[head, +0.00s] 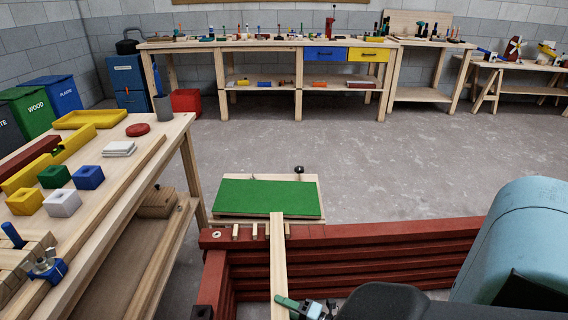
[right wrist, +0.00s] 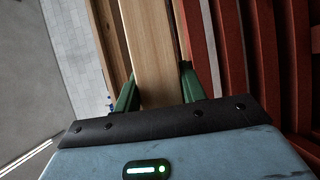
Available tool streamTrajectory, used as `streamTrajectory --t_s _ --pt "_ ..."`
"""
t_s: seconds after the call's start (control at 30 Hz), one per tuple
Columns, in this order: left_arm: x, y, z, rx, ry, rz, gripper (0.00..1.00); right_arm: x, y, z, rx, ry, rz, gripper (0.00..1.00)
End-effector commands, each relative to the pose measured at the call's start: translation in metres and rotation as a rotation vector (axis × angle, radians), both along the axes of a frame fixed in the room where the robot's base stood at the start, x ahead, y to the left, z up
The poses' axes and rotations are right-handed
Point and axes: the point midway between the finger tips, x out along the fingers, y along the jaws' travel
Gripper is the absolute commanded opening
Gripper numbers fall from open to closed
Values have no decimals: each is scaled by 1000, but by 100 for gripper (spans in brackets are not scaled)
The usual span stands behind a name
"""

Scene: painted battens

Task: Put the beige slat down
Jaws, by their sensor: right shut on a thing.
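The beige slat (head: 278,262) is a long pale wooden batten. In the head view it runs from the bottom edge up across the red beams to the near edge of the green-topped board. My right gripper (head: 304,308) is at its near end, shut on it. In the right wrist view the slat (right wrist: 150,45) passes between the two green fingers (right wrist: 157,90) and runs away from the gripper. I cannot tell whether its far end touches anything below. My left gripper is not in view.
Dark red beams (head: 360,245) are stacked beneath the slat. Short pale pegs stand along their top. A green-topped board (head: 268,198) lies beyond. A wooden workbench (head: 120,165) with coloured blocks stands left. Grey floor (head: 400,160) is clear behind, up to the back benches.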

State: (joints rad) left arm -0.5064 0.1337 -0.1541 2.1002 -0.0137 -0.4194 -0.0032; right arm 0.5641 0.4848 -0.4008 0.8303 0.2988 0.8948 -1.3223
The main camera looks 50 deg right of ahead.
Motion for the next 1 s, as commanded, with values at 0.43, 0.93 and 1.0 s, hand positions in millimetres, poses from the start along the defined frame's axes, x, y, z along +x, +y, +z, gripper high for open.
streamTrajectory --t_s 0.43,0.93,1.0 --pt "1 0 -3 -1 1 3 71 0 0 -3 0 1 0 63" --pt "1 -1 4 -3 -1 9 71 -37 -8 0 0 3 0 63" --pt "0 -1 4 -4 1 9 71 -48 -10 0 0 4 0 63"
